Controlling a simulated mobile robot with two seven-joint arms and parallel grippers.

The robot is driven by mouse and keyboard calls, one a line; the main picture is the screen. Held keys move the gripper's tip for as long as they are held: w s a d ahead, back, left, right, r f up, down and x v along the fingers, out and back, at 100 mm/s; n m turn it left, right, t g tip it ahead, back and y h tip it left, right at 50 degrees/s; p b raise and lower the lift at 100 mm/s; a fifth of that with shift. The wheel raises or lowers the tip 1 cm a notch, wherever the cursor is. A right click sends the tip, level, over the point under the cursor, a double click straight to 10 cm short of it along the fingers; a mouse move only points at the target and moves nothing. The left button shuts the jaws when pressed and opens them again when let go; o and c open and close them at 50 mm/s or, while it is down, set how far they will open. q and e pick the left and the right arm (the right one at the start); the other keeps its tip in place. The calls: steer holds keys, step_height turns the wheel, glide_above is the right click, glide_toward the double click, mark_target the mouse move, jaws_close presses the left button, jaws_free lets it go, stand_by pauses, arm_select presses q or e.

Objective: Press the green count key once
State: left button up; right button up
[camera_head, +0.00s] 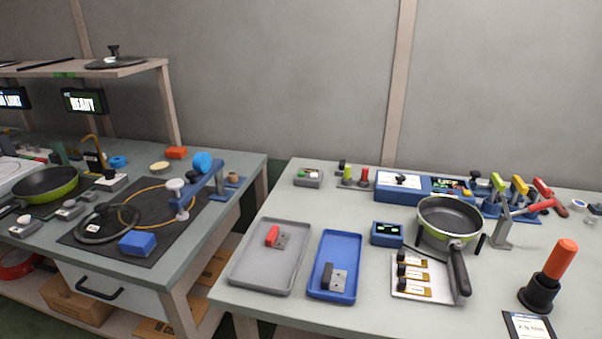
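No key in view is clearly readable as the count key. A small blue box (386,233) with a dark display sits mid-table. Neither of my grippers is in view.
A grey tray (245,284) and a blue tray (350,251) lie at the front left. A green pan (437,238) stands right of the small blue box. Bare tabletop (325,213) lies behind the trays.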

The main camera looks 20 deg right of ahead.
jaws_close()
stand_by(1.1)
